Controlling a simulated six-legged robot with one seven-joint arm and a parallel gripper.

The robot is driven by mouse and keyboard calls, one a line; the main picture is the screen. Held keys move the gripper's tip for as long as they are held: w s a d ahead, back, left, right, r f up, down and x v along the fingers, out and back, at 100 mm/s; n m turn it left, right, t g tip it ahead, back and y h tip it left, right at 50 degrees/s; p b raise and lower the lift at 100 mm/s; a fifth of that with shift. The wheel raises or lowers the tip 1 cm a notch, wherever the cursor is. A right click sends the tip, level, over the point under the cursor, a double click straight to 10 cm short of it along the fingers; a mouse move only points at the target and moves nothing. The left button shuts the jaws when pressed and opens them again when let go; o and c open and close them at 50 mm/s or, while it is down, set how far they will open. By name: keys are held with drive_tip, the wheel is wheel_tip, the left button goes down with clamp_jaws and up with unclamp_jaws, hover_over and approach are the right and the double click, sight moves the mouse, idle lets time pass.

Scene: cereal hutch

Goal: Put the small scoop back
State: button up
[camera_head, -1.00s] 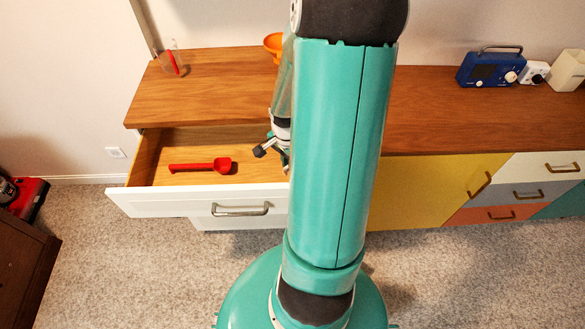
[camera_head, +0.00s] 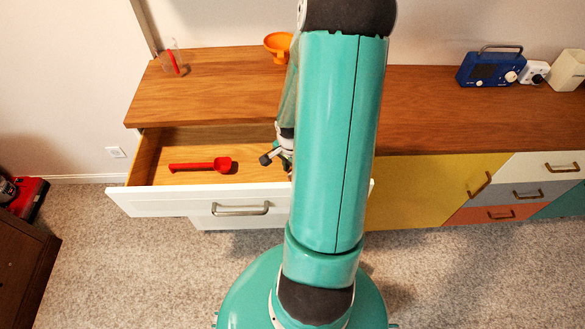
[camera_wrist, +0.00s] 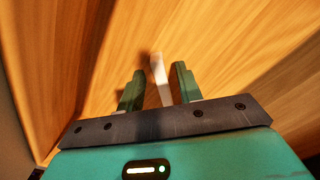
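A red scoop (camera_head: 205,165) lies on the floor of the open white drawer (camera_head: 160,203), handle to the left. My gripper (camera_head: 284,160) is at the right part of this drawer, mostly hidden behind my arm in the head view. In the wrist view my gripper (camera_wrist: 159,85) has its two green fingers apart over a wood surface. A narrow pale strip (camera_wrist: 158,72) shows between the fingers, with slim gaps seen on both sides. I cannot tell whether it is a scoop handle or whether it lies on the wood.
A red object (camera_head: 27,197) stands at the far left. Bare carpet lies in front.

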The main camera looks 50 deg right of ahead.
wheel_tip(320, 180, up, 12)
drive_tip(key=shift+r, duration=0.15)
idle(0.6)
drive_tip(key=w+a+r+n+t+h, duration=0.1)
drive_tip(key=w+a+r+n, duration=0.1)
drive_tip(key=a+r+n, duration=0.4)
drive_tip(key=w+a+r+n+t+h, duration=0.1)
drive_tip(key=w+a+r+n+t, duration=0.2)
drive_tip(key=a+r, duration=0.5)
drive_tip(key=s+a+r+n+y, duration=0.1)
drive_tip(key=s+a+r+n, duration=0.1)
drive_tip(key=a+n, duration=0.3)
drive_tip(key=s+a+r+n+t+y, duration=0.1)
drive_tip(key=s+a+r+n, duration=0.2)
drive_tip(key=a, duration=0.5)
wheel_tip(320, 180, up, 2)
drive_tip(key=shift+a+r+n+t, duration=0.1)
drive_tip(key=shift+a+n+t, duration=0.2)
drive_tip(key=shift+n, duration=0.6)
drive_tip(key=shift+d, duration=0.25)
